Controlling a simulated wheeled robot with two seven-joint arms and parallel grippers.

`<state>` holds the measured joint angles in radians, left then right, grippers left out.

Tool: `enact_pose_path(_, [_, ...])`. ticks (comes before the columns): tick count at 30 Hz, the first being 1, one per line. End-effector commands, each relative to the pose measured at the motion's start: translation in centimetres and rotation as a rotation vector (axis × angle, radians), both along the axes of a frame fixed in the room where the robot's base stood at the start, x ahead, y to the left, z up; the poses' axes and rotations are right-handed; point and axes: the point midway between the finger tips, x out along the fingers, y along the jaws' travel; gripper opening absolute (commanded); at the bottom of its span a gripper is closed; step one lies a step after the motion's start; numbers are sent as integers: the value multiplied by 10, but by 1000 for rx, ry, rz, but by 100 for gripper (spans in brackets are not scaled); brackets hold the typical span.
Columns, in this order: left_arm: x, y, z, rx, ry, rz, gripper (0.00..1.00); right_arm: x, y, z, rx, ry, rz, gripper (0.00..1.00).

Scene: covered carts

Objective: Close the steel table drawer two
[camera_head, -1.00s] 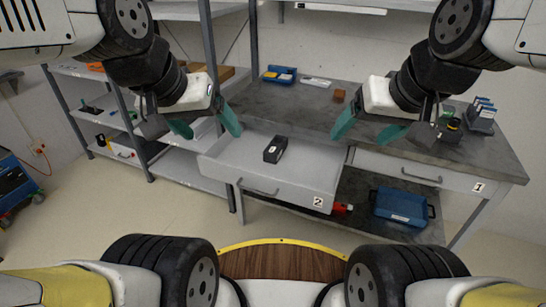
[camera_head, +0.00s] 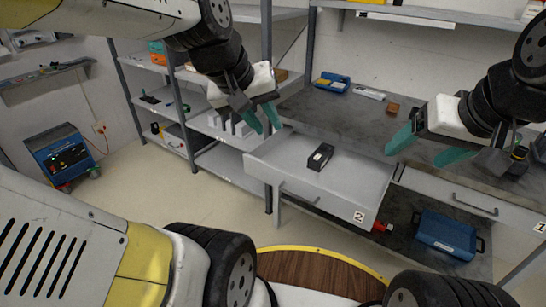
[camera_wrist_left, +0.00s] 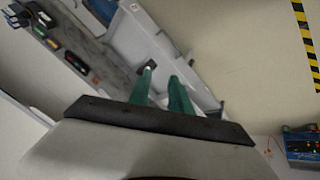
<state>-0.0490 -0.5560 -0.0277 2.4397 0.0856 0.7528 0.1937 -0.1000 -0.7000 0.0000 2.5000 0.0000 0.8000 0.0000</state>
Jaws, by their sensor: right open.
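Steel table drawer two (camera_head: 330,200), with a "2" label and a bar handle (camera_head: 298,193), is pulled out from under the grey table top (camera_head: 340,115). A small black box (camera_head: 320,157) lies inside it. My left gripper (camera_head: 267,131) is above the drawer's left rear side in the head view, its green fingers a little apart with nothing between them. Its fingers also show apart in the left wrist view (camera_wrist_left: 162,72); contact with the drawer cannot be told. My right gripper (camera_head: 414,150) is open and empty, right of the drawer near the table's front edge.
Drawer one (camera_head: 450,190) is shut at the right. A blue crate (camera_head: 447,236) and a red item (camera_head: 382,227) are on the lower shelf. Shelving (camera_head: 222,160) stands left of the table. The floor before the drawer is clear.

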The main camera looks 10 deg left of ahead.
Motion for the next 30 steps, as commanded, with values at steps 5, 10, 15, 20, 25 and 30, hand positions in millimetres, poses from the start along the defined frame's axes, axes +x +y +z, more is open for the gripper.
enact_pose_path(5, [68, 23, -28, -285, 178, 462, 0, 0, 0, 0, 0, 0, 0, 76])
enact_pose_path(10, [129, 63, -73, -533, 325, 953, 0, 0, 0, 0, 0, 0, 0, 76])
enact_pose_path(15, [176, 119, -140, -748, 440, 1469, 0, 0, 0, 0, 0, 0, 0, 76])
enact_pose_path(20, [197, 171, -207, -902, 494, 1905, 0, 0, 0, 0, 0, 0, 0, 76])
enact_pose_path(25, [202, 205, -254, -991, 504, 2185, 0, 0, 0, 0, 0, 0, 0, 76])
enact_pose_path(30, [204, 214, -270, -1019, 500, 2267, 0, 0, 0, 0, 0, 0, 0, 76])
